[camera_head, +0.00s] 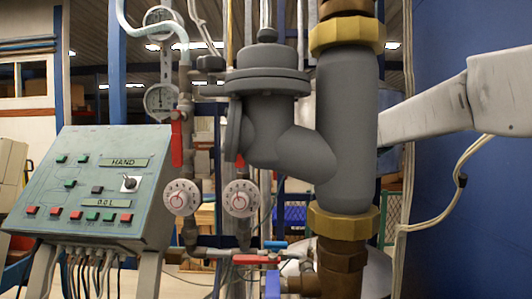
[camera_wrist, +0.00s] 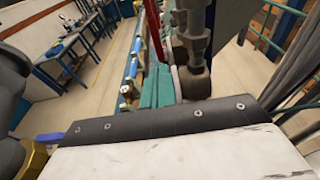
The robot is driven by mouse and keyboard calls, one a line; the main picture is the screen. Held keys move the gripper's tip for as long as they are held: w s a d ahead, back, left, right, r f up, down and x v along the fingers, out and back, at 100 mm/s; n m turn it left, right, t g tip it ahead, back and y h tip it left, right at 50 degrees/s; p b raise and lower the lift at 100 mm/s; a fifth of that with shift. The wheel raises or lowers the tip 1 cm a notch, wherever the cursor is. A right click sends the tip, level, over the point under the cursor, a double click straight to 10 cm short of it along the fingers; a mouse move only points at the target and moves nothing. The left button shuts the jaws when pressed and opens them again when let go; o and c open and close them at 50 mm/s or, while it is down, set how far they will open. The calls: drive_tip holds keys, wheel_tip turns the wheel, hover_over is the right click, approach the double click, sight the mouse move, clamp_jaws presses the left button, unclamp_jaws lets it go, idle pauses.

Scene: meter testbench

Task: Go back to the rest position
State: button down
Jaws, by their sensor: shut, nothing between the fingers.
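In the head view my pale arm comes in from the right and passes behind the thick grey pipe (camera_head: 347,130), so its end is hidden there. In the wrist view the white, worn housing with a dark screwed band fills the bottom. Beyond it, my gripper (camera_wrist: 160,86) shows as two teal fingers side by side, shut and empty. A red bar and a dark metal fitting (camera_wrist: 195,50) show just beyond the fingers; I cannot tell the distance.
Brass collars (camera_head: 345,222), a grey valve body (camera_head: 268,110), dials (camera_head: 181,197) and gauges (camera_head: 160,101) crowd the centre. A control panel (camera_head: 95,185) stands left. A cable (camera_head: 455,185) hangs by the blue wall. The wrist view shows floor and a blue-legged table (camera_wrist: 65,45).

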drive_tip(key=d, duration=0.8)
drive_tip(key=s+d+f+n+h, duration=0.2)
drive_tip(key=s+f+n+h, duration=0.15)
drive_tip(key=f, duration=0.55)
drive_tip(key=s+d+f+n+h, duration=0.4)
drive_tip(key=s+f+n, duration=0.1)
drive_tip(key=s, duration=0.5)
drive_tip(key=s+d+f+n+h, duration=0.4)
drive_tip(key=s+f, duration=0.2)
drive_tip(key=s, duration=0.4)
drive_tip(key=s+d+f+n+t+h, duration=0.1)
drive_tip(key=s+d+f+n+h, duration=0.3)
drive_tip(key=s, duration=0.7)
wheel_tip(320, 180, down, 2)
drive_tip(key=shift+d+f+n, duration=0.25)
drive_tip(key=shift+d+n, duration=0.3)
drive_tip(key=shift+n, duration=0.3)
drive_tip(key=shift+s+h, duration=0.15)
drive_tip(key=shift+h, duration=0.1)
